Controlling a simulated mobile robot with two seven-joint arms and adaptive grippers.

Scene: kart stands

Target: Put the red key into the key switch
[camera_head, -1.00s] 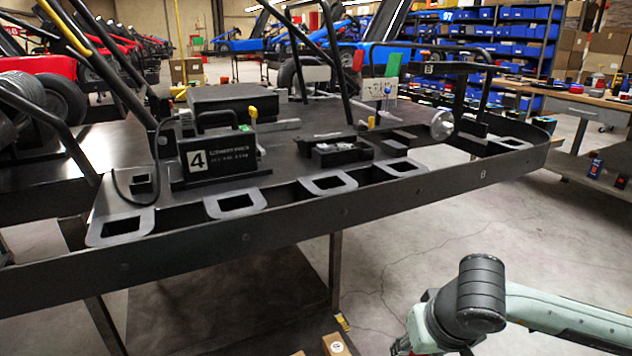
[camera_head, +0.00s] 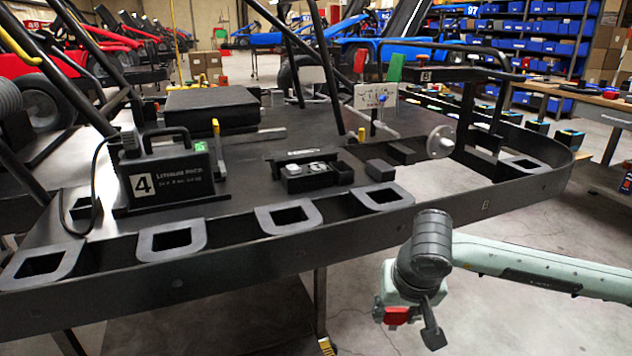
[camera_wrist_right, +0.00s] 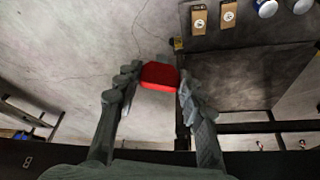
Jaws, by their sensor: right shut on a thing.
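My right gripper (camera_head: 412,322) is in front of the kart stand's near edge, low in the head view, over the floor. It is shut on the red key (camera_head: 397,315), whose red head shows beside the dark finger. In the right wrist view the red key (camera_wrist_right: 160,75) sits between the two fingertips (camera_wrist_right: 158,80); its shaft cannot be seen. My left gripper is not in view.
A dark battery pack (camera_head: 170,180) marked 4 and a small black tray (camera_head: 312,172) lie on the kart floor. A raised black rim (camera_head: 235,250) runs along the near side. A round metal disc (camera_head: 440,142) sits right of the panel. The floor (camera_head: 520,225) at right is clear.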

